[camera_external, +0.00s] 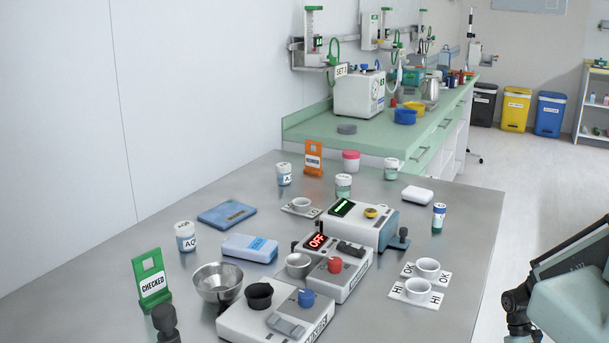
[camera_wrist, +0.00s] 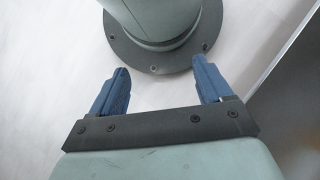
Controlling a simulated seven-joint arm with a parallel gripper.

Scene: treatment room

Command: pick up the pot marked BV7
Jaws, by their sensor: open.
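Several small white-lidded pots stand upright on the steel table in the external view. One at the left (camera_external: 185,238) reads "AQ"; one at the back (camera_external: 284,174) seems to start with "A". Two with greenish labels stand at the back middle (camera_external: 343,186) and back right (camera_external: 391,169). A slimmer blue-labelled one (camera_external: 439,218) stands near the right edge. I cannot read BV7 on any of them. My gripper (camera_wrist: 161,70) is open and empty in the wrist view, over the pale floor beside my base, with no pot between its blue fingers.
White devices (camera_external: 335,265) fill the table's middle front. A metal bowl (camera_external: 218,283), a green CHECKED stand (camera_external: 151,280), an orange stand (camera_external: 313,158), a pink-lidded tub (camera_external: 351,161) and cups on cards (camera_external: 417,291) surround them. The table's right rear is fairly clear.

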